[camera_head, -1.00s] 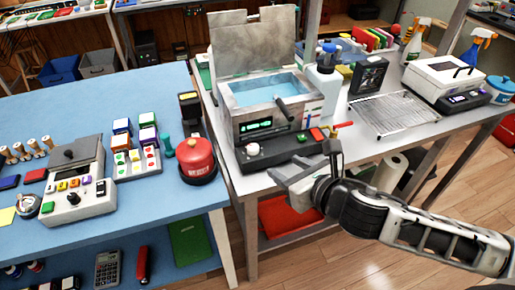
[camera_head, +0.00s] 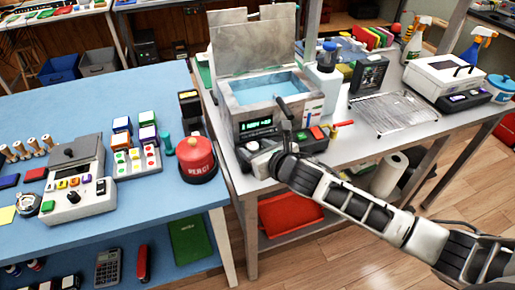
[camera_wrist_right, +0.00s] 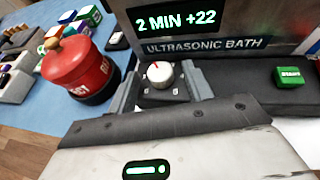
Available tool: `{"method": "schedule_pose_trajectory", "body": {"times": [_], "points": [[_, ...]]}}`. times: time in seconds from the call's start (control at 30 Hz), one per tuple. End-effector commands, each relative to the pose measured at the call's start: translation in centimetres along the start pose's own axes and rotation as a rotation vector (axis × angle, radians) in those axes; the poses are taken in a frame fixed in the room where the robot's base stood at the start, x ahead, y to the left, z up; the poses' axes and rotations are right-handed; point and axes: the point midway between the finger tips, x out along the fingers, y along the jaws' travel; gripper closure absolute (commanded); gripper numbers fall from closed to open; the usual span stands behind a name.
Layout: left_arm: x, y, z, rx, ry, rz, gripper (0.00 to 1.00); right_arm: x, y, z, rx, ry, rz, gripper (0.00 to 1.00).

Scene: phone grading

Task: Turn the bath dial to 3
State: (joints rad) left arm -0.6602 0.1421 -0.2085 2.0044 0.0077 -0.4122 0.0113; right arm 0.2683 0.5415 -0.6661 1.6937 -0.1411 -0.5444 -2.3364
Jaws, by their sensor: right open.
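The ultrasonic bath (camera_head: 240,105) stands on the metal table with its lid raised and blue liquid inside. Its display (camera_wrist_right: 175,20) reads "2 MIN +22" in the right wrist view. The white bath dial (camera_wrist_right: 160,74) has a red pointer mark directed roughly up, away from the gripper. My right gripper (camera_wrist_right: 158,92) is open, with one finger on each side of the dial; I cannot tell whether they touch it. In the head view the gripper (camera_head: 262,155) hides the dial. My left gripper is not in view.
A green button (camera_wrist_right: 289,77) sits right of the dial on the dark control panel. A red rounded canister (camera_head: 197,160) stands to the left on the blue table (camera_head: 150,95). A wire rack (camera_head: 390,112) lies to the right.

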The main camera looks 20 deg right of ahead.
Motion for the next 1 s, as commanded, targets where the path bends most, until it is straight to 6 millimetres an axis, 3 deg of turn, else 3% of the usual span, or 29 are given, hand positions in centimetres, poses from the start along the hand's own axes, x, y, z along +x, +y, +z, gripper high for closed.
{"method": "schedule_pose_trajectory", "body": {"times": [0.07, 0.1, 0.23, 0.27, 0.67, 1.0], "points": [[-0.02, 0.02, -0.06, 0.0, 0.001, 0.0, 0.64, -0.02, 0.0, 0.01, 0.0, 0.0, 0.0, 0.5], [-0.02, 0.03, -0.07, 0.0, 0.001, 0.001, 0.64, -0.02, 0.0, 0.01, 0.0, 0.0, 0.0, 0.55], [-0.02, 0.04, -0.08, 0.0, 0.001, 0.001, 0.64, -0.03, -0.01, 0.01, 0.0, 0.0, 0.0, 0.91], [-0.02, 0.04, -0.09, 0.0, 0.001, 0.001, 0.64, -0.03, -0.01, 0.01, 0.0, 0.0, 0.0, 0.94], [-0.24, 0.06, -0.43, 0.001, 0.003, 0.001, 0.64, -0.08, 0.25, 0.1, 0.025, -0.001, -0.053, 0.94], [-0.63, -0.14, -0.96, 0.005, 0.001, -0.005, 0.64, -0.01, 0.91, 0.28, 0.122, 0.001, -0.284, 0.94]]}}
